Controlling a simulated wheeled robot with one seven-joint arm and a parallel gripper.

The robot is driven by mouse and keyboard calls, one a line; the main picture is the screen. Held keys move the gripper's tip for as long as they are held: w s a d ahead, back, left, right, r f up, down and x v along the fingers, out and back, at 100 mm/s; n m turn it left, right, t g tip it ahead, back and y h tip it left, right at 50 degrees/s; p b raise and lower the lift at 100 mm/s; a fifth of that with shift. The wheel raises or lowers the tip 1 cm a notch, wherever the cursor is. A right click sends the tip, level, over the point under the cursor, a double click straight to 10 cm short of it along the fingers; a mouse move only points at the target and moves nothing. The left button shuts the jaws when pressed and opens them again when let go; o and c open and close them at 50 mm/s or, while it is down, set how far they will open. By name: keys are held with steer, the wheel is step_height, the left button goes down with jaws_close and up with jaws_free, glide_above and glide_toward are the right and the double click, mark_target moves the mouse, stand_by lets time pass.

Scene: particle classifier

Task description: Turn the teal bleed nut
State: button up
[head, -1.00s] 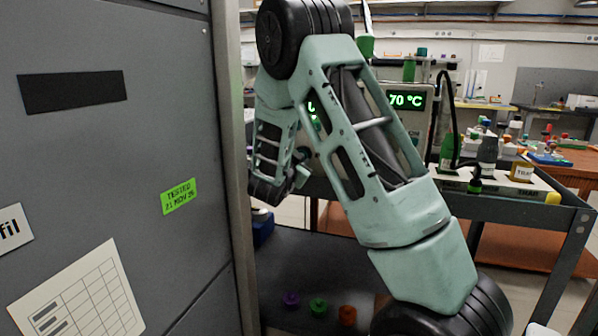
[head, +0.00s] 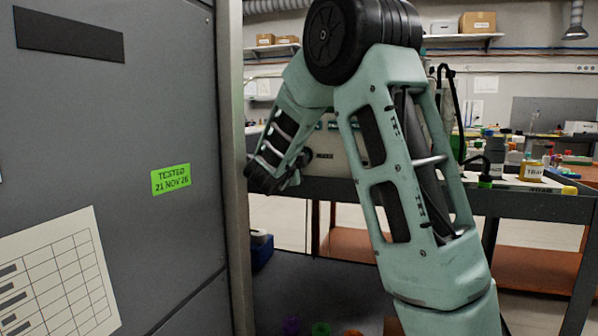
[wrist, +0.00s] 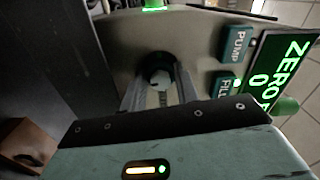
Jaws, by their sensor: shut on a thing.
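In the wrist view, my gripper (wrist: 160,92) has its two fingers closed in around a round, dark nut (wrist: 160,74) on the front of a grey-beige instrument panel (wrist: 200,35). I take this for the bleed nut, but it is in shadow and its teal colour does not show clearly.
Pump (wrist: 234,44) and fill (wrist: 225,85) buttons and a green display (wrist: 284,65) sit right of the fingers. A tall grey cabinet (head: 150,130) stands close at the left. A dark bench (head: 520,205) holds bottles. Purple and green caps (head: 320,328) lie low in front.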

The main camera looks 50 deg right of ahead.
steer(key=shift+a+f+m+b, duration=0.1)
steer(key=shift+f+m+b, duration=0.1)
steer(key=shift+m+b, duration=0.55)
steer(key=o, duration=1)
steer(key=shift+r, duration=0.1)
steer(key=shift+c, duration=0.2)
steer(key=shift+r, duration=0.1)
steer(key=p+v, duration=0.2)
steer(key=v, duration=1.5)
steer(key=shift+a+p, duration=0.2)
steer(key=shift+p, duration=0.2)
steer(key=shift+s, duration=0.2)
